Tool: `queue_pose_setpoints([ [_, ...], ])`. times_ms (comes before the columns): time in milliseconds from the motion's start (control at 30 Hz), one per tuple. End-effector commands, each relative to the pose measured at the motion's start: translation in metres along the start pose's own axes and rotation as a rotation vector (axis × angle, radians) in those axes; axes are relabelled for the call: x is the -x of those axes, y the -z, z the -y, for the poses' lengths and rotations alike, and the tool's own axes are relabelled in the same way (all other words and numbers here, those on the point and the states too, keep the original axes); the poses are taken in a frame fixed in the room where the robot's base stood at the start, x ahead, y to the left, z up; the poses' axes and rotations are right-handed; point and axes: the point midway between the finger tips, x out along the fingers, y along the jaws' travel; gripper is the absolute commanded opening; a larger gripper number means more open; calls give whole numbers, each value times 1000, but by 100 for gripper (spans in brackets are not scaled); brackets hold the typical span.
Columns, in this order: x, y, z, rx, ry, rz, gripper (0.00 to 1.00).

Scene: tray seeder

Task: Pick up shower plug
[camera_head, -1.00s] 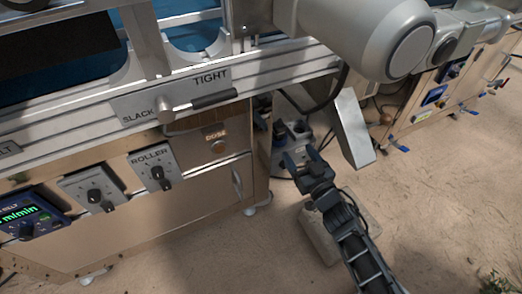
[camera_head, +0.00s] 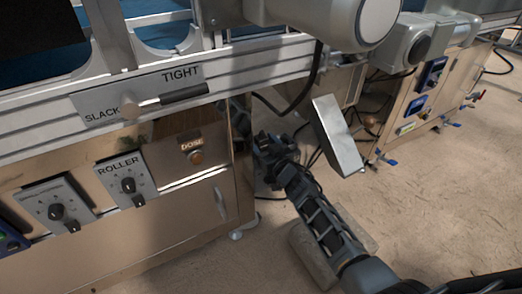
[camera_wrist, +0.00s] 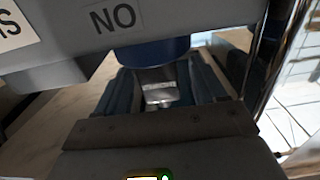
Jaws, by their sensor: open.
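My gripper (camera_head: 272,146) is at the dark recess right of the machine's corner post, under the frame rail. In the wrist view its two dark blue fingers (camera_wrist: 160,88) are spread. A dark blue round part (camera_wrist: 150,50) hangs under a grey housing (camera_wrist: 130,25) that bears a "NO" label, just beyond the fingers. A small silver piece shows between the fingers below it. I cannot tell for sure which of these is the shower plug. In the head view my gripper hides that spot.
A slanted metal chute (camera_head: 338,136) stands just right of my gripper, and a black cable (camera_head: 290,105) loops above it. The machine's corner post (camera_head: 243,165) is close on the left. A grey slab (camera_head: 325,255) lies on the floor under my arm. The floor at right is open.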

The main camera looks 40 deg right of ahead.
Motion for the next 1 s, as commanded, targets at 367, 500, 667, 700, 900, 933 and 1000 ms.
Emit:
queue_pose_setpoints([
  [367,-10,0,0,-1,0,1,69],
  [500,-10,0,0,-1,0,1,56],
  [667,-10,0,0,-1,0,1,41],
  [700,-10,0,0,-1,0,1,37],
  [900,-10,0,0,-1,0,1,18],
  [933,-10,0,0,-1,0,1,15],
  [1000,-10,1,0,-1,0,0,10],
])
